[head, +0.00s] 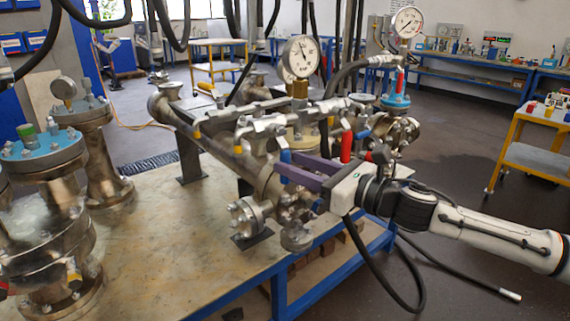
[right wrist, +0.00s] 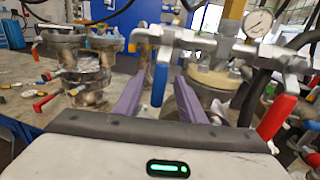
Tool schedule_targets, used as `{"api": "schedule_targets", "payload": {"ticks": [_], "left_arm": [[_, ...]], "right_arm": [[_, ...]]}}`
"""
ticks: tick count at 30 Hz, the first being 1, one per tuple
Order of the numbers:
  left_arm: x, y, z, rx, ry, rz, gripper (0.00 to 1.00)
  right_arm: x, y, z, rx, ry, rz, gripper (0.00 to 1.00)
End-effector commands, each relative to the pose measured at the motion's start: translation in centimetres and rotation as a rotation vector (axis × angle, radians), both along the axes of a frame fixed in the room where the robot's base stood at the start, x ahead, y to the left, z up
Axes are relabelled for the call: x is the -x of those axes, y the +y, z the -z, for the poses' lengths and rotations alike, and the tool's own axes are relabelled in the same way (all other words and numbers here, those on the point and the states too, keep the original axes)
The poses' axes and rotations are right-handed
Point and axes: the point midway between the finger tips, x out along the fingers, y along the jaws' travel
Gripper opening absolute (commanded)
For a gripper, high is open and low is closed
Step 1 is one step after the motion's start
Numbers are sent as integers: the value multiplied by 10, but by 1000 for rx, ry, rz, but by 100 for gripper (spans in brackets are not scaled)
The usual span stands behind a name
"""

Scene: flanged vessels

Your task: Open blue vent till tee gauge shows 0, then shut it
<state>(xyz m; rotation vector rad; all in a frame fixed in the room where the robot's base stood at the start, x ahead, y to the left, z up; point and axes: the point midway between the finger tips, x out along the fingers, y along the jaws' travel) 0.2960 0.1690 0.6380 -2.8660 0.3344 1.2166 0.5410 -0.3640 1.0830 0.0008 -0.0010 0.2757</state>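The blue vent handle (head: 285,157) hangs down from the steel valve block on the pipe manifold. In the right wrist view the blue handle (right wrist: 160,84) stands between the two purple fingers of my right gripper (right wrist: 161,72), with gaps visible on both sides. My right gripper (head: 284,164) is open around the handle. A round white gauge (head: 301,56) sits on a brass fitting above the manifold, probably the tee gauge; its reading is too small to tell. A gauge also shows in the right wrist view (right wrist: 258,22). My left gripper is not in view.
A red handle (head: 347,146) stands close beside my right gripper; a red handle also shows in the right wrist view (right wrist: 277,117). A second gauge (head: 408,22) stands further back. Flanged vessels (head: 43,200) fill the bench's left side. The bench front (head: 170,275) is clear.

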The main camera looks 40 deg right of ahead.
Motion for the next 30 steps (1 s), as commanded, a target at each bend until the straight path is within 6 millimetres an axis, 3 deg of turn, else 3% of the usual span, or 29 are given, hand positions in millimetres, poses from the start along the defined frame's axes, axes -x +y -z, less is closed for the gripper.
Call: {"api": "schedule_targets", "payload": {"ticks": [12, 26, 30], "left_arm": [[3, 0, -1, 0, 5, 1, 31], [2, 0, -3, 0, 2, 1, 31], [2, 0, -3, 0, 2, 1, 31]], "right_arm": [[-26, 6, -2, -2, -2, 2, 37], [-30, 8, 0, 0, 1, 1, 37], [-30, 8, 0, 0, 1, 1, 16]]}}
